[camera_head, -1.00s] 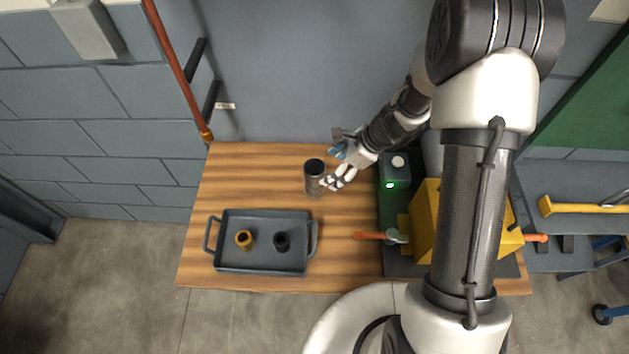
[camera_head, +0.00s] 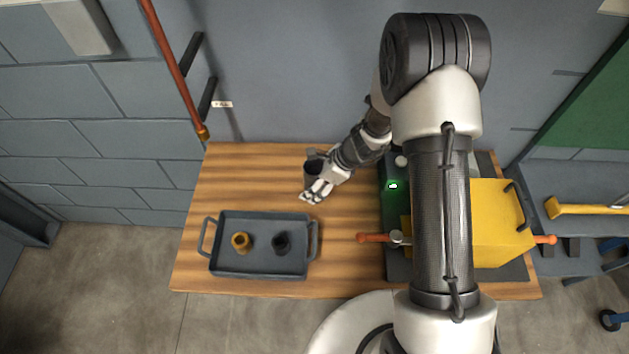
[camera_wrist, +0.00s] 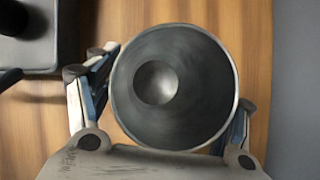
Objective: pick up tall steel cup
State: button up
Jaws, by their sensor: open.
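The tall steel cup (camera_head: 309,171) stands upright on the wooden table, partly hidden by my gripper (camera_head: 314,192) in the head view. In the wrist view I look down into the round open mouth of the cup (camera_wrist: 185,95), with its dark grey inside. The fingers of my gripper (camera_wrist: 168,100) are open, one to the left of the cup and one to the right. The cup's rim covers parts of the fingers, so I cannot tell whether they touch its wall.
A dark grey tray (camera_head: 226,264) with two handles holds a brass-coloured piece (camera_head: 241,241) and a black piece (camera_head: 281,241), in front of the cup. To the right are a yellow casing (camera_head: 497,222) and an orange-handled tool (camera_head: 376,238). The table's left part (camera_head: 240,180) is clear.

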jog(key=c, duration=1.2)
jog(key=shift+r, duration=0.1)
